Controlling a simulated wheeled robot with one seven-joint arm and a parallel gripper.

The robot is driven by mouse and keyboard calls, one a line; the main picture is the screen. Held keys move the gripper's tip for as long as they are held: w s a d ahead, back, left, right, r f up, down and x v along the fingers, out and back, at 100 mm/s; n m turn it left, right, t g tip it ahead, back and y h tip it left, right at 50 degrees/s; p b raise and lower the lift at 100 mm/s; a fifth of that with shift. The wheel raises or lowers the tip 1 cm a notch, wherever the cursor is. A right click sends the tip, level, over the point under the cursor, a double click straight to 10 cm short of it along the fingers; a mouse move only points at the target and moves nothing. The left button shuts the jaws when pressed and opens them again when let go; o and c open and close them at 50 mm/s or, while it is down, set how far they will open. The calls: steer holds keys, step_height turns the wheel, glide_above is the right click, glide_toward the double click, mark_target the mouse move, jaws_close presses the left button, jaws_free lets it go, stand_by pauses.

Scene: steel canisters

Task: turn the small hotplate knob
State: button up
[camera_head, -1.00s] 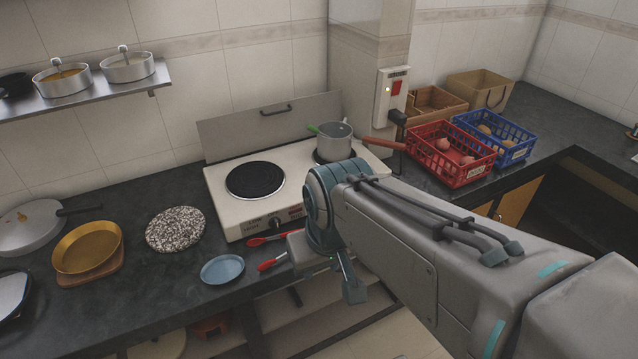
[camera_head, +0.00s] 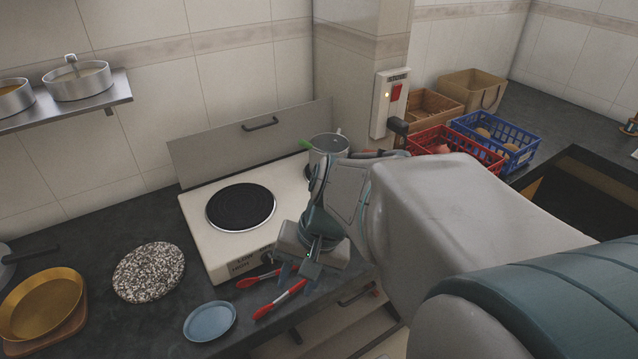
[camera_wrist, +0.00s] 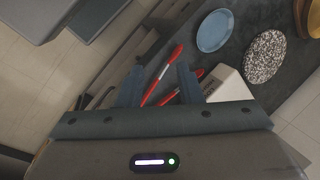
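The cream hotplate (camera_head: 200,225) stands on the dark counter, with a bare black burner (camera_head: 241,206) at left. A dark knob (camera_head: 267,257) shows at its front panel, left of my gripper; any other knob is hidden behind my gripper. My gripper (camera_head: 297,271) is in front of the hotplate's right half, fingers pointing down. In the wrist view its two fingers (camera_wrist: 160,76) are spread apart and empty, with red-handled utensils (camera_wrist: 162,76) beyond them. A white corner of the hotplate (camera_wrist: 229,88) shows right of the fingers there.
A metal pot (camera_head: 328,147) stands on the rear right of the hotplate, partly hidden by my arm. Red-handled utensils (camera_head: 280,299) and a blue plate (camera_head: 209,321) lie at the front. A speckled round board (camera_head: 149,272) is at left. Red and blue crates (camera_head: 497,142) stand at right.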

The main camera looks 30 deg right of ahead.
steer(key=w+d+f+m+t+y+b, duration=0.65)
steer(key=d+f+m+b, duration=0.3)
steer(key=m, duration=0.55)
steer(key=s+d+f+m+t+h+b, duration=0.1)
steer(key=d+f+m+t+h+b, duration=0.15)
steer(key=d+m+t+h, duration=0.6)
steer(key=s+d+f+m+t+b, duration=0.1)
steer(key=d+f+m+t+b, duration=0.3)
steer(key=d, duration=0.9)
steer(key=w, duration=0.4)
steer(key=w+a+g, duration=0.1)
steer(key=w, duration=0.4)
steer(key=w+r+g, duration=0.1)
steer(key=w, duration=0.3)
steer(key=shift+w+a+r+m+p, duration=0.1)
steer(key=shift+w+a+m+p, duration=0.15)
steer(key=shift+w+m+p, duration=0.15)
jaws_close()
